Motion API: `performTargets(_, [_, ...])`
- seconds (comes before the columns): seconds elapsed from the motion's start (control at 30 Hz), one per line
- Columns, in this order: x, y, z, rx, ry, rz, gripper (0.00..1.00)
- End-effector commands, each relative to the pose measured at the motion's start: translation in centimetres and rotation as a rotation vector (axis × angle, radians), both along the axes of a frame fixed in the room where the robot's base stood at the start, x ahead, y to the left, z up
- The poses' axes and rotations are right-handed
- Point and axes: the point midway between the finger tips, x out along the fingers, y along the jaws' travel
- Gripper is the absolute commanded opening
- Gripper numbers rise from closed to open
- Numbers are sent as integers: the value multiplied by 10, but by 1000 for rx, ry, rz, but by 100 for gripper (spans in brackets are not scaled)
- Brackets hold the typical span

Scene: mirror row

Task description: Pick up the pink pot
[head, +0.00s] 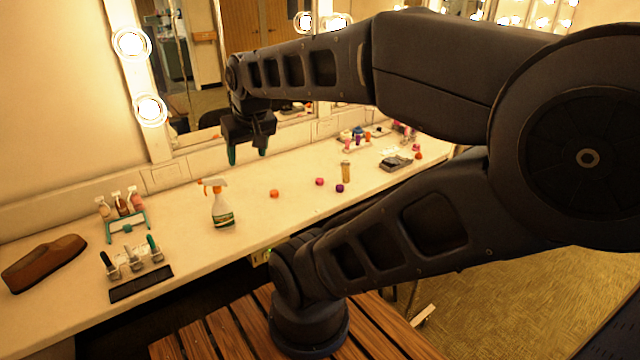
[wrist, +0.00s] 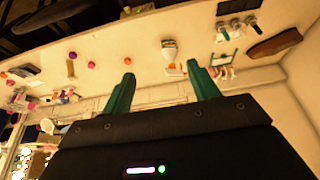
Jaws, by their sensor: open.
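The pink pot (head: 319,181) is a small round pot standing on the pale counter, between an orange pot (head: 274,193) and a purple pot (head: 339,187). In the wrist view the pink pot (wrist: 91,64) is small, left of my fingers and beyond their tips. My gripper (head: 248,153) is open and empty, with teal fingers pointing down. It hangs above the counter near the mirror, to the left of the pink pot in the head view. Its fingers also show in the wrist view (wrist: 161,75).
A palette (head: 396,163) lies farther right. Bottle racks and a brown shoe-like object (head: 44,263) are at left. The mirror (head: 205,60) rises behind the counter.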

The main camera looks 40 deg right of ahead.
Motion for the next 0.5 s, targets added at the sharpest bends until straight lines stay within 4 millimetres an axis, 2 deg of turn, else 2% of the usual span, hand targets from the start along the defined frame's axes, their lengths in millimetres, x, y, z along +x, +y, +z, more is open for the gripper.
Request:
performTargets(0.13, [4,0,0,9,3,-1,60])
performTargets(0.23, [16,-2,-1,34,9,-3,60])
performTargets(0.5, [78,-16,-8,157,26,-32,60])
